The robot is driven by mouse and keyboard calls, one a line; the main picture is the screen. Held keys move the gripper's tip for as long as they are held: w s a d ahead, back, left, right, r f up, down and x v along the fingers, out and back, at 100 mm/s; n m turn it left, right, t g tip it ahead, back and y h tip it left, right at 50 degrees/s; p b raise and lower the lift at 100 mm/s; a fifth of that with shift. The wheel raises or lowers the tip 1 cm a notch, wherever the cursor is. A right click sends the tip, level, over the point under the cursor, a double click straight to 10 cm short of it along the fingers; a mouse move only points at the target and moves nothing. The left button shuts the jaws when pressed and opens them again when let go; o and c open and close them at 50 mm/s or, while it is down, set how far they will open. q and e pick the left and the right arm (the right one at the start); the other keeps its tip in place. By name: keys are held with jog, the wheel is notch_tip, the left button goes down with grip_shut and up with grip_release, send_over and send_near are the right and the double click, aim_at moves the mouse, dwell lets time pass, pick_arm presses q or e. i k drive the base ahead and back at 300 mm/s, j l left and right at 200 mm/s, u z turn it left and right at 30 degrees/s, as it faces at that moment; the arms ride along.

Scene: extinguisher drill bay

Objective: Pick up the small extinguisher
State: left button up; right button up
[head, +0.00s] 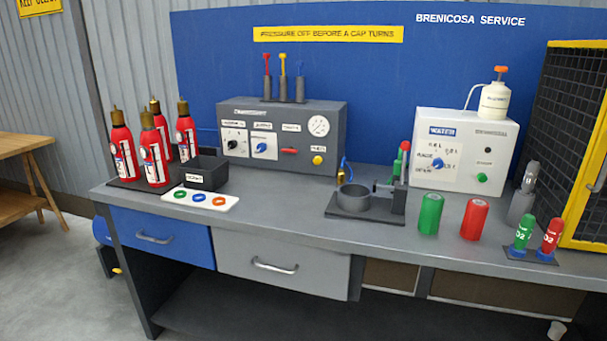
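Several small red extinguishers (156,152) with brass-coloured tops and white labels stand upright in a cluster at the left end of the bench in the head view. They stand on a dark base (125,184), and the front ones partly hide those behind. They look alike in size, so I cannot tell which one is the small extinguisher. Neither of my grippers is in view.
The grey bench (300,215) also bears a black bin (205,177), a white tray (190,206) with coloured rings, a grey control box (290,140), a cup fixture (353,200), green and red cylinders and a white water box (460,150). Its front centre is clear.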

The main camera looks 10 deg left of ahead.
aim_at(185, 134)
jog(key=j+z, duration=0.3)
jog(key=j, duration=0.4)
jog(key=j+z, duration=0.25)
jog(key=j, duration=0.45)
jog(key=i, duration=0.05)
